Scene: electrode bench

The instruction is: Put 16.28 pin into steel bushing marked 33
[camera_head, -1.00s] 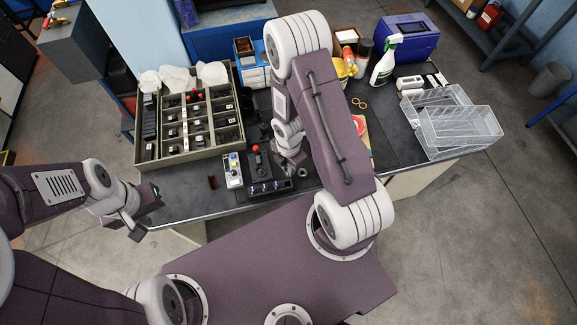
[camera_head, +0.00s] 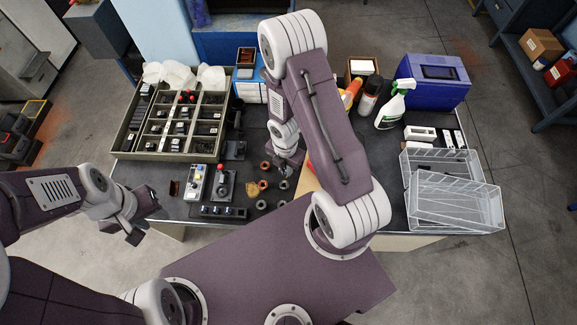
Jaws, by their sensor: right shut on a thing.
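Several small ring-shaped bushings stand in a loose group on the bench, some copper-brown (camera_head: 264,166) and some grey or dark (camera_head: 261,204). Their markings are too small to read, so I cannot tell which is marked 33. My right gripper (camera_head: 288,166) points down at the right side of this group, close to a grey bushing (camera_head: 284,184). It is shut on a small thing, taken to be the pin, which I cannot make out. My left gripper (camera_head: 142,218) is open and empty off the bench's front left edge.
A compartment tray (camera_head: 176,157) with small dark parts stands at the back left. A black block with a row of pins (camera_head: 223,212), a button box (camera_head: 195,183) and a red-knobbed joystick (camera_head: 224,184) lie left of the bushings.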

